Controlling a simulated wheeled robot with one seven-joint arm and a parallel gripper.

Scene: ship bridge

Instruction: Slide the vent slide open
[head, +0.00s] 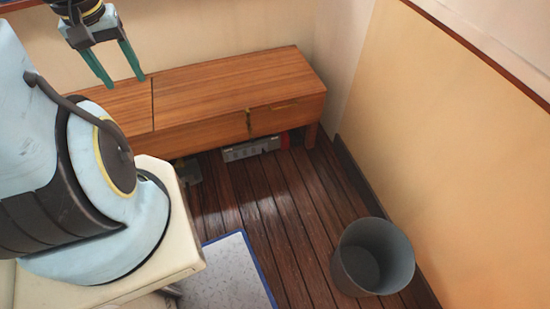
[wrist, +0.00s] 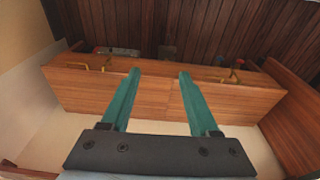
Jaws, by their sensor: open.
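I cannot make out a vent slide in either view. My gripper (head: 124,81) is at the top left of the head view, above the wooden bench, with its two green fingers apart and nothing between them. In the wrist view my gripper (wrist: 159,73) shows the same open, empty fingers, with the bench and dark floor beyond them.
A wooden bench (head: 220,88) with drawers and brass handles stands along the wall. A grey box (head: 251,149) lies on the floor under it. A grey bin (head: 373,258) stands at the lower right, and a blue-edged mat (head: 225,275) lies left of it. Plank floor between is clear.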

